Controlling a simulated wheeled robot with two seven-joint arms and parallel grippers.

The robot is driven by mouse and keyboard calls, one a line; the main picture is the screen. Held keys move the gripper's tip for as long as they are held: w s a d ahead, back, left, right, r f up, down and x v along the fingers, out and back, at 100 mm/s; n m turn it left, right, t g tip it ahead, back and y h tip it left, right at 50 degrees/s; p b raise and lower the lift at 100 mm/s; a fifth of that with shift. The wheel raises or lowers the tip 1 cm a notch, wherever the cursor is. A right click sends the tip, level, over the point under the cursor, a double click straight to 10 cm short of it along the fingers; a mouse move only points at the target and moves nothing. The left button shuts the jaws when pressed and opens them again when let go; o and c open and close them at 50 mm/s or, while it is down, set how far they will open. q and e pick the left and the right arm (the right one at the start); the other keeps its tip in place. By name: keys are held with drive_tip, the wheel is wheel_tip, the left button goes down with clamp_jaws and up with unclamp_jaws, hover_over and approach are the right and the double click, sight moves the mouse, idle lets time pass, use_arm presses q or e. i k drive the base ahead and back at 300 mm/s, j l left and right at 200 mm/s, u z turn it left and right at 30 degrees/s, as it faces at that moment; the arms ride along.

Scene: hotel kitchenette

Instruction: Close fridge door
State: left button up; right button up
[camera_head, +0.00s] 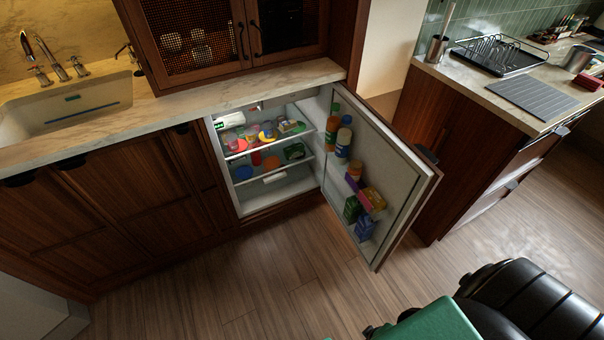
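The small fridge (275,190) is built in under the marble counter, and its inside with shelves of food shows. Its door (405,190) stands wide open, hinged on the right side and swung out into the room. The door's inner face is turned to the left, with bottles and boxes on its racks. A dark handle (427,154) shows at the door's outer side. Neither of my grippers shows in this view. Dark and green parts at the bottom right seem to be mine and are apart from the door.
A wooden island (450,150) with a dish rack (500,55) stands to the right of the door, close to its outer side. The wooden floor (290,280) in front of the fridge is clear. A sink (70,105) is at the left.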

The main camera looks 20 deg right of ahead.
sight(405, 175)
drive_tip(key=l+u, duration=0.15)
drive_tip(key=l, duration=0.6)
drive_tip(key=l+u, duration=0.15)
drive_tip(key=l, duration=0.55)
drive_tip(key=k+l+u, duration=0.15)
drive_tip(key=l, duration=0.55)
drive_tip(key=l+u, duration=0.15)
drive_tip(key=l, duration=0.6)
drive_tip(key=k+l, duration=0.1)
drive_tip(key=l, duration=0.35)
drive_tip(key=k+l, duration=0.1)
drive_tip(key=l, duration=0.3)
